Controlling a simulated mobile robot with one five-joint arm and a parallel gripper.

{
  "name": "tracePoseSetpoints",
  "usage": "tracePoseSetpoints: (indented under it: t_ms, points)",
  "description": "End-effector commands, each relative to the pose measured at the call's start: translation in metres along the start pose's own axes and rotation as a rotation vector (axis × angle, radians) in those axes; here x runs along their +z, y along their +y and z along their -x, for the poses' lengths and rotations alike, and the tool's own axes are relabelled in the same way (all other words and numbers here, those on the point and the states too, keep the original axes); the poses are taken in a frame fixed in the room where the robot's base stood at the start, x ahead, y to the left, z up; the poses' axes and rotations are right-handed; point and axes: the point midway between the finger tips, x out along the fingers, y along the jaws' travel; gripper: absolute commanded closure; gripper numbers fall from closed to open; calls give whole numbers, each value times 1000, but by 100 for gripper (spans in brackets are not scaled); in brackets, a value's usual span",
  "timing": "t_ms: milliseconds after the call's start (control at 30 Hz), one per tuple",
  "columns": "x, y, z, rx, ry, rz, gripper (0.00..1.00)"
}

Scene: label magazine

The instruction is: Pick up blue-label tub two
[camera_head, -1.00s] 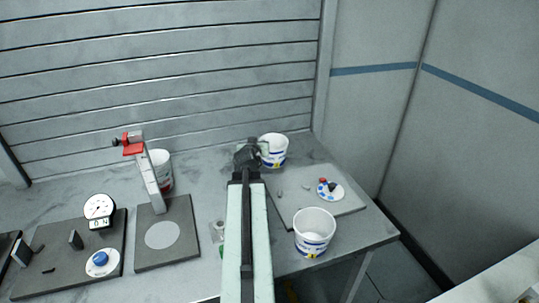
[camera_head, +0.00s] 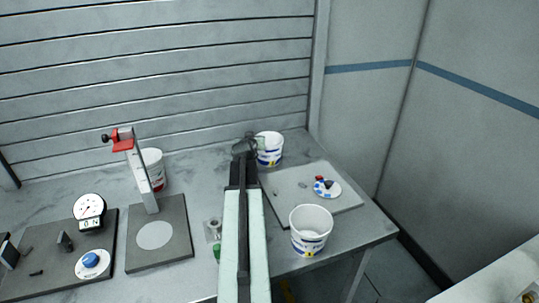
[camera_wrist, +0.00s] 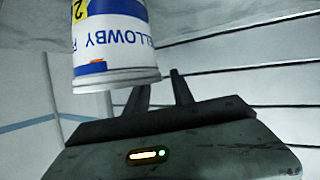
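A white tub (camera_head: 268,158) with a blue and yellow label stands at the back of the bench. In the wrist view this tub (camera_wrist: 115,45) appears upside down, with a "2" on its yellow patch. A second white tub (camera_head: 309,243) with blue and yellow marks stands at the front right; its number is too small to read. My gripper (camera_head: 258,143) is beside the left side of the back tub. In the wrist view my gripper (camera_wrist: 162,85) has its fingers apart, with one tip partly hidden by the tub's rim. I cannot tell whether they touch.
A grey board (camera_head: 340,200) with a small blue-dotted disc (camera_head: 327,188) lies between the tubs. A red-topped stand (camera_head: 143,170) and a red-marked tub (camera_head: 153,175) are at left. A dial gauge (camera_head: 89,211) is farther left. A slatted wall closes the back.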

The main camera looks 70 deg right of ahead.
Motion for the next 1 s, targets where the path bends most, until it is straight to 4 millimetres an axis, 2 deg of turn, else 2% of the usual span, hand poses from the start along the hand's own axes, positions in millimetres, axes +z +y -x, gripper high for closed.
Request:
tracePoseSetpoints:
  t_ms: [33,100,133,1000]
  points:
    - [0,0,0,0,0,0,76]
    - [0,0,0,0,0,0,96]
    - [0,0,0,0,0,0,100]
    - [1,2,0,3,-2,-1,100]
